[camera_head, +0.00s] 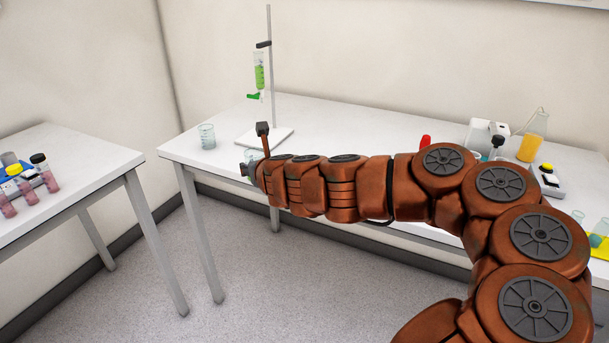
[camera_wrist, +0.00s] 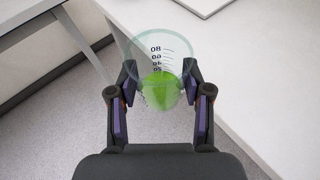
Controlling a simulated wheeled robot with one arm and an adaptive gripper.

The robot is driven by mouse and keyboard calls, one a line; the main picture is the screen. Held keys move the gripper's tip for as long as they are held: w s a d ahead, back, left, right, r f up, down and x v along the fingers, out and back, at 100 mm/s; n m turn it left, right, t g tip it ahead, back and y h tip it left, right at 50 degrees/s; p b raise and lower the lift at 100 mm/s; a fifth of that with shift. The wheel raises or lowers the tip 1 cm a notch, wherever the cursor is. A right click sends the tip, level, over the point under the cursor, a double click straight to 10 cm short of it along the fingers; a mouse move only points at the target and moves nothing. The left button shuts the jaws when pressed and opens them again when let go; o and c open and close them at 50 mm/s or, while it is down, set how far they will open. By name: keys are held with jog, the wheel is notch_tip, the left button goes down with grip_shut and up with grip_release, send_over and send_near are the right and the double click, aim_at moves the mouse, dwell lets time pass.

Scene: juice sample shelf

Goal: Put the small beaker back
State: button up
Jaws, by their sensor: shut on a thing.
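A small clear beaker (camera_wrist: 160,55) with dark graduation marks and green liquid low inside is between the two fingers of my gripper (camera_wrist: 158,85) in the wrist view. My gripper is shut on it. The beaker is over the floor, close to the white table's edge. In the head view my gripper (camera_head: 248,171) is at the front edge of the back table, mostly hidden by my arm; the held beaker cannot be made out clearly there. Another clear beaker (camera_head: 207,136) stands on that table's left end.
A stand (camera_head: 270,75) with a green-filled tube (camera_head: 259,72) rises from a white base on the back table (camera_head: 182,150). An orange flask (camera_head: 533,136) and instruments are at the right. A left table (camera_head: 88,160) holds capped tubes (camera_head: 45,172). Floor lies between the tables.

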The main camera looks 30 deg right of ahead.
jog(key=shift+s+d+n+y+b, duration=0.5)
jog(key=shift+s+d+b, duration=0.9)
jog(key=shift+d+b, duration=0.75)
jog(key=w+d, duration=0.3)
jog(key=d, duration=0.1)
jog(key=w+d+p, duration=0.1)
jog(key=w+d, duration=0.1)
jog(key=d, duration=0.3)
jog(key=w+d+f+p, duration=0.1)
jog(key=w+d, duration=0.2)
jog(key=d, duration=0.1)
jog(key=shift+w+d+f, duration=0.1)
jog(key=shift+w+d, duration=0.2)
jog(key=shift+w, duration=0.05)
jog(key=shift+f+b, duration=0.65)
jog(key=shift+f, duration=1.1)
jog(key=shift+f, duration=0.15)
jog(key=o, duration=1.2)
